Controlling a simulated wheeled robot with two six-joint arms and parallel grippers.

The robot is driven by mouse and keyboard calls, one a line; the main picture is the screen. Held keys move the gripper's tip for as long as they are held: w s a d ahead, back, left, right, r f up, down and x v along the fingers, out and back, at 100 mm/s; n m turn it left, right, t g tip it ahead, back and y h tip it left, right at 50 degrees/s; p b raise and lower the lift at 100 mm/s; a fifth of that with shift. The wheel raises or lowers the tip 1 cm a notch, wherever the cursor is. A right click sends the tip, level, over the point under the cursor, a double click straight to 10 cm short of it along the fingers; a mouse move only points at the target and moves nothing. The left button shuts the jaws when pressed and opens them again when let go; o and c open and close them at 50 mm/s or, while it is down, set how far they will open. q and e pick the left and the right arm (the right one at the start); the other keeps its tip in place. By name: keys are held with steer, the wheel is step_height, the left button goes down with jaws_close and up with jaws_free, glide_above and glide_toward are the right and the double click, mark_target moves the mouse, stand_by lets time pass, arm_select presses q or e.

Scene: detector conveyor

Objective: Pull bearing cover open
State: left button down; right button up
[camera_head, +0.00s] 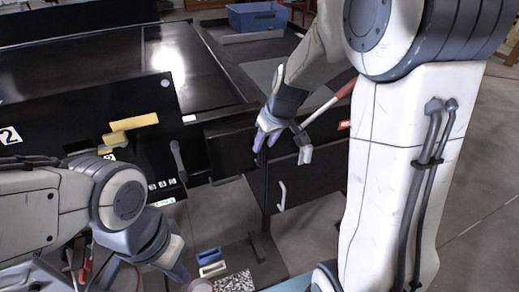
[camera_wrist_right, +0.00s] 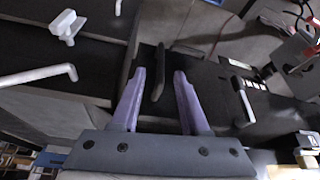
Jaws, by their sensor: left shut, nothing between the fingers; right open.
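My right gripper (camera_head: 264,138) is over the front of the black machine, with its purple fingers pointing down. In the right wrist view, the gripper (camera_wrist_right: 157,95) is open. A dark upright bar-like handle (camera_wrist_right: 159,68) shows between and beyond its fingers; I cannot tell whether they touch it. The black front panel (camera_head: 318,172), which may be the bearing cover, stands below and right of this gripper in the head view. It carries a white handle (camera_head: 282,196). My left gripper (camera_head: 178,262) is low at the left, shut and empty, away from the panel.
A blue bin (camera_head: 257,16) stands at the back. Small blue and white blocks (camera_head: 209,256) lie low near the left gripper. Grey floor is clear at right.

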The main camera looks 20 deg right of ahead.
mark_target(260, 163)
steer(key=x, duration=0.6)
steer(key=shift+f, duration=0.15)
jaws_close()
stand_by(1.3)
